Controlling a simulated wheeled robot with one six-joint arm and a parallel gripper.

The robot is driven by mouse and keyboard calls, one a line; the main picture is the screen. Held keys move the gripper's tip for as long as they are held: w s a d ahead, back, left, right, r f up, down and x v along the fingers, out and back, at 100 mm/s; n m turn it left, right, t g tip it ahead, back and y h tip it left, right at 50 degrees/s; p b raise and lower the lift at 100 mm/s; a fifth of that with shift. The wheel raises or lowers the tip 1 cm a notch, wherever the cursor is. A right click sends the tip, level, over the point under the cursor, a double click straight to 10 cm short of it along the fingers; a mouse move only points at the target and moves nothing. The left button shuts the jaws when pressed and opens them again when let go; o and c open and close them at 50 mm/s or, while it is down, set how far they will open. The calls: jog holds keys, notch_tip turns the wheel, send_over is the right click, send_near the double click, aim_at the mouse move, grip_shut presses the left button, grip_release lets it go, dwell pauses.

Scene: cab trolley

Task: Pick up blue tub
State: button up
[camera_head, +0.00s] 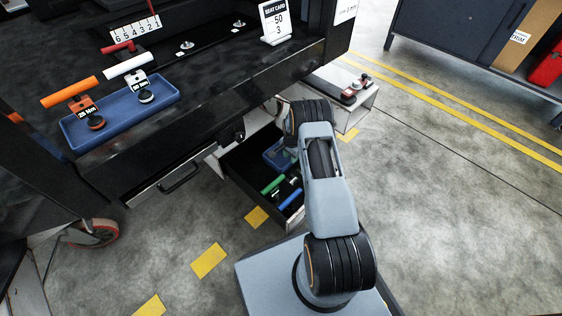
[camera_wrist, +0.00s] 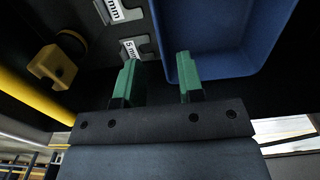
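The blue tub (camera_head: 276,154) lies in the open lower drawer of the trolley, partly hidden behind my arm in the head view. In the wrist view the tub (camera_wrist: 225,65) fills the upper right, and its inside looks empty where it shows. My gripper (camera_wrist: 158,77) has two green fingers standing apart, with nothing seen held. The left corner of the tub lies between the fingertips in the picture, and the right fingertip overlaps its rim. I cannot tell whether they touch. The gripper is hidden behind my arm in the head view.
Green-handled (camera_head: 272,185) and blue-handled (camera_head: 290,199) tools lie in the drawer (camera_head: 240,172) near the tub. A yellow part (camera_wrist: 52,66) and size labels show left of the fingers. Above stands the trolley top with a blue tray (camera_head: 70,131) of tools. Floor at right is clear.

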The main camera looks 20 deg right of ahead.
jog(key=shift+w+f+b, duration=0.1)
jog(key=shift+f+b, duration=1.45)
jog(key=shift+f, duration=1.15)
jog(key=shift+c, duration=0.2)
grip_shut()
